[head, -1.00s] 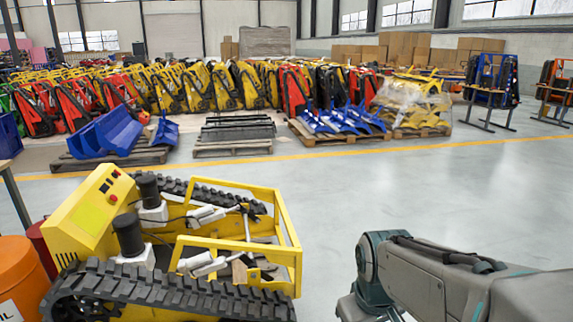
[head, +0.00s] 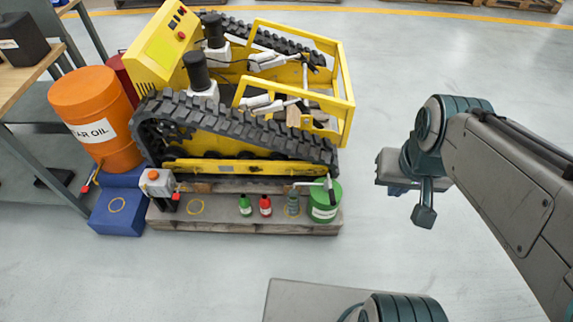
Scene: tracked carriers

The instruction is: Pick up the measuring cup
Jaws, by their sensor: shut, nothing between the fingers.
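A small grey-green, see-through vessel (head: 293,204), which looks like the measuring cup, stands on the front edge of the wooden pallet in the head view. It is between a red bottle (head: 265,206) and a green bucket (head: 323,209). It is too small to make out its handle or markings. My gripper (head: 424,216) hangs to the right of the pallet, over bare floor, well apart from the cup. It is shut and empty.
A yellow tracked carrier (head: 240,165) stands on the pallet (head: 230,227), behind the small items. A green bottle (head: 245,206) is beside the red one. A hammer lies on the bucket. An orange drum (head: 100,120) and blue block (head: 117,213) are left.

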